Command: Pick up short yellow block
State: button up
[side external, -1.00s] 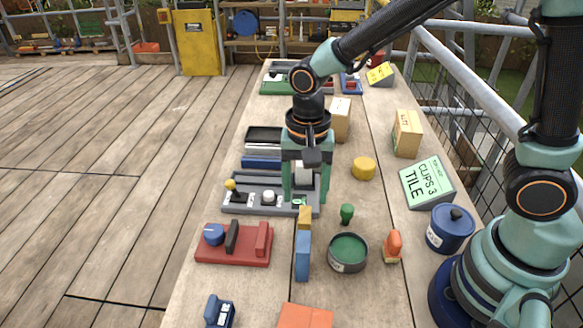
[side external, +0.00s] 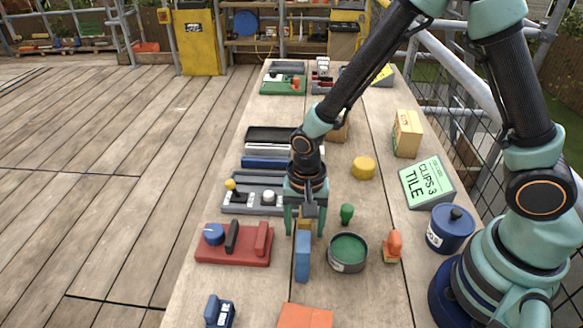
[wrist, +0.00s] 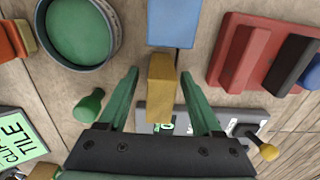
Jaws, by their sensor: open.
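The short yellow block (wrist: 161,90) stands between the two green fingers of my gripper (wrist: 162,92) in the wrist view, with a gap on each side. It sits right next to the end of a blue block (wrist: 174,22). In the side external view my gripper (side external: 304,225) is low over the bench, with its fingers on both sides of the yellow block (side external: 306,212), which my wrist partly hides. The blue block (side external: 302,256) lies just in front of it. My gripper is open and holds nothing.
A red fixture (side external: 234,246) stands to the left. A green peg (side external: 347,213) and a round tin with a green inside (side external: 347,250) stand close to the right. A grey fixture with knobs (side external: 240,190) lies just behind. An orange block (side external: 304,316) is at the front.

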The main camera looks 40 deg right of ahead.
grip_shut()
jog(key=shift+r, duration=0.1)
